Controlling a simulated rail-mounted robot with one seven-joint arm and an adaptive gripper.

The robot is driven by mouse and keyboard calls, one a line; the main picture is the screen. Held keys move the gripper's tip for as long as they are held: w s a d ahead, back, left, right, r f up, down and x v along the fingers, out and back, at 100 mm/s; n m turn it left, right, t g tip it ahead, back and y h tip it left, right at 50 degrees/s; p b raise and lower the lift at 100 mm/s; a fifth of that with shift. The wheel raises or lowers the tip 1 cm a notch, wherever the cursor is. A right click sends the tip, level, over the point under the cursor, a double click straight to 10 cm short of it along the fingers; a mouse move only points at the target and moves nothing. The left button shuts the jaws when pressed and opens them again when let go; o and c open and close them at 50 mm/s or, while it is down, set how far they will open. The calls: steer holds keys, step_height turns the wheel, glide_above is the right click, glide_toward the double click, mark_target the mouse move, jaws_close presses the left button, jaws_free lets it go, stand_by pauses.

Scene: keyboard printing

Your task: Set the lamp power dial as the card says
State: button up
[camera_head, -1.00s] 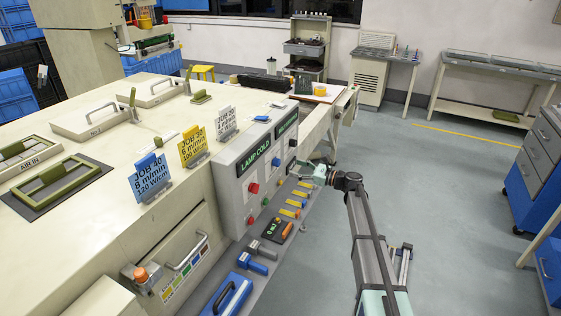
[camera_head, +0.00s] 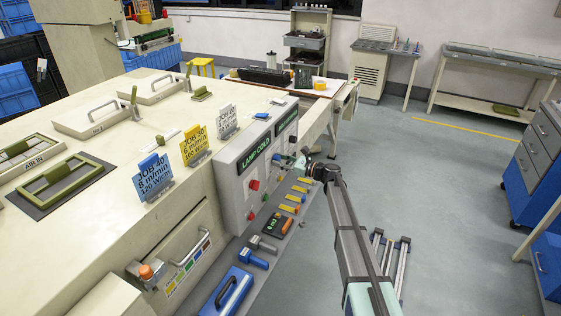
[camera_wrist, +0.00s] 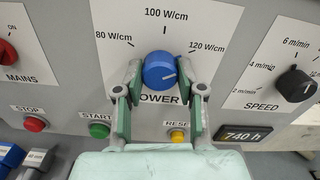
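The blue lamp power dial (camera_wrist: 160,70) sits on the grey panel, under labels 80, 100 and 120 W/cm. Its white pointer line appears to point right, towards the 120 W/cm side. My gripper (camera_wrist: 163,68) is open, its fingers on either side of the dial with small gaps visible. In the head view my gripper (camera_head: 299,164) is at the panel and the dial cannot be made out. A blue card (camera_head: 153,177) reads JOB 40, 8 m/min, 120 W/cm. A yellow card (camera_head: 195,146) and a white card (camera_head: 227,121) stand behind it; their last lines are hard to read.
Around the dial are a red mains knob (camera_wrist: 6,52), red stop button (camera_wrist: 35,123), green start button (camera_wrist: 99,130), yellow reset button (camera_wrist: 177,135) and black speed knob (camera_wrist: 295,85). Tools lie on the ledge below the panel. The floor (camera_head: 450,200) at right is open.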

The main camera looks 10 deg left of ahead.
steer(key=c, duration=0.3)
steer(key=shift+c, duration=0.2)
steer(key=shift+f+b, duration=0.1)
steer(key=shift+b, duration=0.3)
steer(key=n+b, duration=1.2)
steer(key=b, duration=0.8)
steer(key=shift+r, duration=0.2)
